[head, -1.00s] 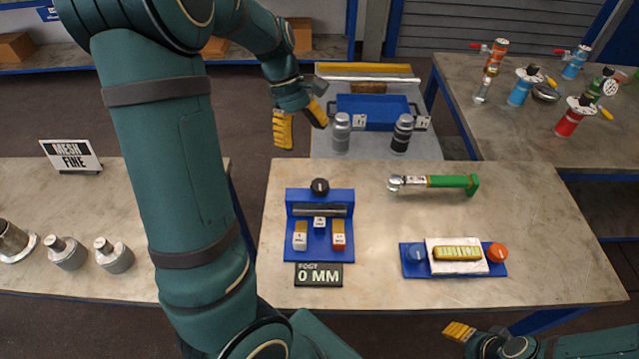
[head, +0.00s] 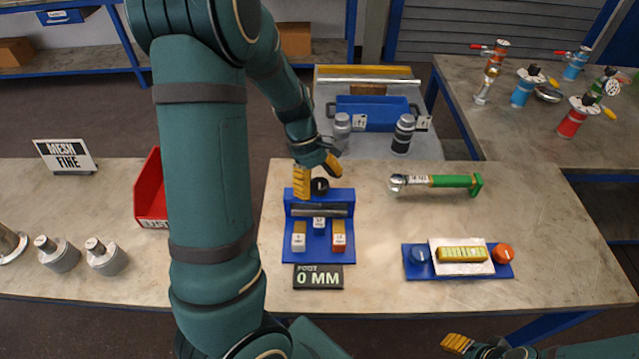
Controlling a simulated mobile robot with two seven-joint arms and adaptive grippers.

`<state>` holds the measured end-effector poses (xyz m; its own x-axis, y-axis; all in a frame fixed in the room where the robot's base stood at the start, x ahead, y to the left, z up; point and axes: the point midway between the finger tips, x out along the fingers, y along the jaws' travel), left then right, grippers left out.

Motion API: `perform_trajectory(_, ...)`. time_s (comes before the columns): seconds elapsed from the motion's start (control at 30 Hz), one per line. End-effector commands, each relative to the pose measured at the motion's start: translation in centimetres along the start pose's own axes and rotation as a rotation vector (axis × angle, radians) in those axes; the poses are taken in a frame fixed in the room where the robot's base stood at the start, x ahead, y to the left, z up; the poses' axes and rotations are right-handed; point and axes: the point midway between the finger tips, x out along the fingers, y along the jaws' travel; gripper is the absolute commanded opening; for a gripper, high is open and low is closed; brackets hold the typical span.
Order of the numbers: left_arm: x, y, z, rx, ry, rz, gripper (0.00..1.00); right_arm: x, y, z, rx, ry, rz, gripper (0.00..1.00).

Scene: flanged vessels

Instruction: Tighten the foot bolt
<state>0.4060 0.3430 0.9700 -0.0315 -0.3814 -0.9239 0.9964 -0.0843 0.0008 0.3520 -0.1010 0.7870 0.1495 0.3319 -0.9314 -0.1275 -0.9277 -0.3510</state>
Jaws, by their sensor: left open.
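A blue fixture (head: 346,229) stands on the middle table with a black round knob (head: 320,187) at its back, a metal bar and several small blocks. A black sign (head: 318,277) in front of it reads "FOOT 0 MM". My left gripper (head: 317,176) is open, its yellow fingers pointing down just behind and around the knob in the picture; I cannot tell whether they touch it. A green-handled wrench (head: 452,181) lies to the right. No part is clearly marked as the foot bolt itself. My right gripper (head: 457,342) shows only partly at the bottom edge.
A blue tray (head: 463,270) with a gold block and orange knob sits front right. A red bin (head: 152,190) and a "MESH FINE" sign (head: 66,156) are left. Valves stand on the right table.

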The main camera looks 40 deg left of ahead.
Motion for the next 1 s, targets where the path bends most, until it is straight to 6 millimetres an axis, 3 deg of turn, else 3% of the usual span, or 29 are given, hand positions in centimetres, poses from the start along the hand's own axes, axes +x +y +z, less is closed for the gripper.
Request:
perform_trajectory(0.23, 0.02, -0.01, 0.02, 0.0, 0.0, 0.0, 0.72, -0.02, -0.01, 0.01, 0.0, 0.0, 0.0, 0.47)
perform_trajectory(0.4, 0.01, -0.01, 0.02, 0.0, -0.001, 0.0, 0.12, -0.01, 0.0, 0.0, 0.0, 0.0, 0.0, 0.47)
perform_trajectory(0.43, 0.01, -0.01, 0.02, 0.0, -0.001, 0.0, 0.07, -0.01, 0.0, 0.0, 0.0, 0.0, 0.0, 0.47)
perform_trajectory(1.0, 0.02, -0.08, 0.11, 0.087, -0.003, -0.042, 0.06, -0.56, -0.21, -0.24, 0.002, 0.005, 0.001, 0.47)
